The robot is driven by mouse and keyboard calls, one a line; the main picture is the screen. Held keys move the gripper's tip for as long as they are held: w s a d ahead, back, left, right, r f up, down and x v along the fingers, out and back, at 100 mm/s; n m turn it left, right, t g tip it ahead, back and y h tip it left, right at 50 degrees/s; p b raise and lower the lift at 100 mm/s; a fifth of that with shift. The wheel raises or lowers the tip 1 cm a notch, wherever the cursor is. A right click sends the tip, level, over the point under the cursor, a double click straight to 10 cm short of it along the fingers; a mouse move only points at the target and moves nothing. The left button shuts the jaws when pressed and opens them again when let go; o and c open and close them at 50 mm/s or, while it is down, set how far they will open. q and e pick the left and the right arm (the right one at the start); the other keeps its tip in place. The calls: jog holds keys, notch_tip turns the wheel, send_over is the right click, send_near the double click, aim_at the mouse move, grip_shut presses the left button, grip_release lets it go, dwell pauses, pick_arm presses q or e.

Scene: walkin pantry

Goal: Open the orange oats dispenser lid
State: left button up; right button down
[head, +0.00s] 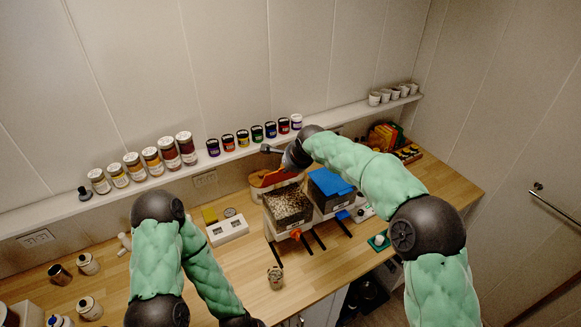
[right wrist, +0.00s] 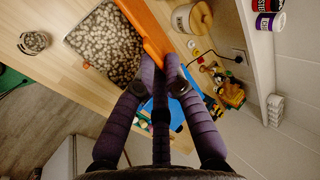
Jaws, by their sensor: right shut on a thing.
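The oats dispenser (head: 288,207) stands on the wooden counter with its pale flakes exposed from above. Its orange lid (head: 283,177) is raised, tilted up along the back edge. In the right wrist view the orange lid (right wrist: 147,30) runs as a band beside the open bin of flakes (right wrist: 106,42). My right gripper (right wrist: 161,72) is shut on the lid's edge, its purple fingers at the lid's near end. In the head view the right arm reaches over from the right, and the fingers' contact is hard to see. My left arm hangs at lower left; its fingers are out of frame.
A blue-lidded dispenser (head: 331,183) stands close at right. A small glass jar (head: 275,278) stands in front. Jars and small tins line the wall ledge (head: 240,150). A white block (head: 227,229) sits to the left. A tiered rack (head: 385,137) is behind the right arm.

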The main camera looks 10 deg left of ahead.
jog(key=w, duration=0.1)
jog(key=w+r, duration=0.1)
jog(key=w+a, duration=0.1)
jog(key=shift+w+r, duration=0.2)
jog(key=shift+w, duration=0.05)
jog(key=shift+a+r+p, duration=0.15)
jog(key=shift+r+p, duration=0.2)
jog(key=shift+p, duration=0.05)
jog(key=shift+w, duration=0.15)
jog(key=shift+w+f, duration=0.1)
dwell(0.6)
